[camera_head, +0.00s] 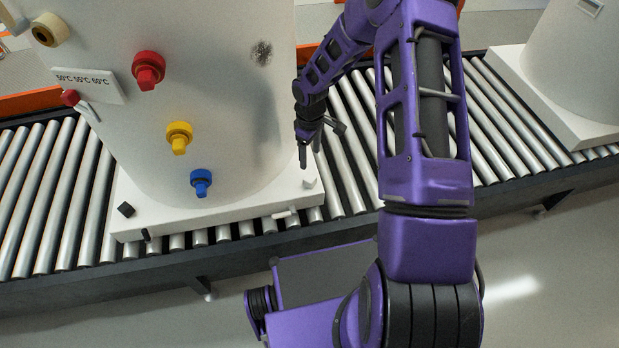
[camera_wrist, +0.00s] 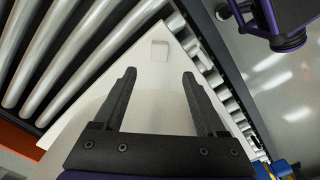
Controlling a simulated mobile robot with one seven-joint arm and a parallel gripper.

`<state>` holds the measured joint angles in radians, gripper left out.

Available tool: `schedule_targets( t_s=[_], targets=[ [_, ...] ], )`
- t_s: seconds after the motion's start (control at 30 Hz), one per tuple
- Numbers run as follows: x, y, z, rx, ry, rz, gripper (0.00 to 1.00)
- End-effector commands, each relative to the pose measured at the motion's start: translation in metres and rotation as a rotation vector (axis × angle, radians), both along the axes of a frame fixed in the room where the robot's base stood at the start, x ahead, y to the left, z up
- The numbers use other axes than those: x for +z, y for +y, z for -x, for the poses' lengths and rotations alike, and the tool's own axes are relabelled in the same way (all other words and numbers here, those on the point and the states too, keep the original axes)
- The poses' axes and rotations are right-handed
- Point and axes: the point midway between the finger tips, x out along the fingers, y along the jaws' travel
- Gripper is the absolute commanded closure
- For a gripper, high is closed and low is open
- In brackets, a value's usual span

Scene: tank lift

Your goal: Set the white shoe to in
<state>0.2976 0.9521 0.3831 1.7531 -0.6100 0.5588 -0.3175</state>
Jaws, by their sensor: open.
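A small white block (camera_head: 309,182) sits on top of the tank's white base plate (camera_head: 230,212), near its right front corner. It also shows in the wrist view (camera_wrist: 158,50), ahead of the fingertips and between their lines. A white tab (camera_head: 285,213) sticks out at the plate's front edge, left of that block. I cannot tell whether block and tab are one shoe. My gripper (camera_head: 309,150) is above the plate's right side, just behind the block. In the wrist view my gripper (camera_wrist: 159,76) is open, its fingers apart with nothing between them.
The large white tank (camera_head: 215,110) stands on the plate with red (camera_head: 148,70), yellow (camera_head: 179,137) and blue (camera_head: 201,182) taps. A black block (camera_head: 125,209) and black tab (camera_head: 146,235) are at the plate's left. Conveyor rollers (camera_head: 345,180) run beneath. Another tank plate (camera_head: 545,95) stands right.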

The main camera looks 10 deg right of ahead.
Motion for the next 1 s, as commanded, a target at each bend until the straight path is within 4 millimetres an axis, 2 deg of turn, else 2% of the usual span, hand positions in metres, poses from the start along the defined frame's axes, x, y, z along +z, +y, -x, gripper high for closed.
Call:
schedule_targets(
  t_s=[0.03, 0.2, 0.5, 0.7, 1.0],
  targets=[
    [-0.015, 0.001, 0.001, 0.000, 0.004, -0.001, 0.26],
    [-0.053, 0.000, 0.001, 0.001, 0.004, 0.001, 0.26],
    [-0.106, 0.000, 0.000, 0.001, 0.001, 0.001, 0.26],
    [-0.120, 0.000, 0.000, 0.000, -0.001, 0.001, 0.26],
    [-0.121, 0.000, 0.000, 0.001, -0.001, 0.001, 0.26]
  ],
)
